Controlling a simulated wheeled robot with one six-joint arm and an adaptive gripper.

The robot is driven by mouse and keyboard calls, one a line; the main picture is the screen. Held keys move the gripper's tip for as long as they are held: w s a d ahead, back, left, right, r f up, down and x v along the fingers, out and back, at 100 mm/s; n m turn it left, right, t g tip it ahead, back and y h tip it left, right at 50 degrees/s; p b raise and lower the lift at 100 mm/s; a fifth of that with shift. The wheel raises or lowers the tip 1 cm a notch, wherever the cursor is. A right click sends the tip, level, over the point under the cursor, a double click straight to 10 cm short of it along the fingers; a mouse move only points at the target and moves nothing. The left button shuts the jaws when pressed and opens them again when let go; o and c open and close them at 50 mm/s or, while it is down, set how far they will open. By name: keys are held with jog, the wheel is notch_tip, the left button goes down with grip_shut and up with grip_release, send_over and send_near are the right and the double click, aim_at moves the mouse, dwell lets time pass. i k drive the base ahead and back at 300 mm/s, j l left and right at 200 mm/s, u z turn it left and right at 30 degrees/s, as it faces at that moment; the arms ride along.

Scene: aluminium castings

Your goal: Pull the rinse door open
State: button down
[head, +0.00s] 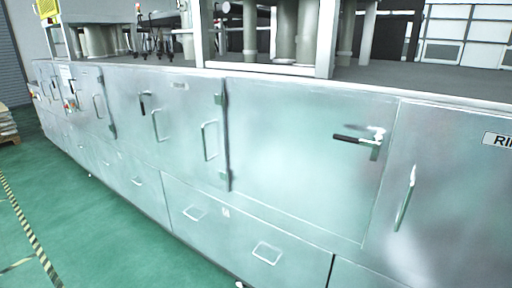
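A label plate reading "RI" (497,139), cut off by the right edge, sits on the rightmost steel panel (450,190). That panel has an upright bar handle (405,198). To its left is a wide steel door (290,145) with hinges on its left side and a lever handle with a black grip (358,139) at its upper right. The lever points left, about level. This door looks flush with the cabinet front, so it appears shut. Which of the two is the rinse door is not certain, as the label is cut. My gripper is not in view.
More steel doors with bar handles (209,141) run off to the left. Low drawers (230,232) with pull handles lie below. Green floor (95,235) in front is clear, with striped tape at the left. A dark worktop with pillars stands above.

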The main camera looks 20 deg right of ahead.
aim_at(443, 213)
jog(key=z, duration=1.25)
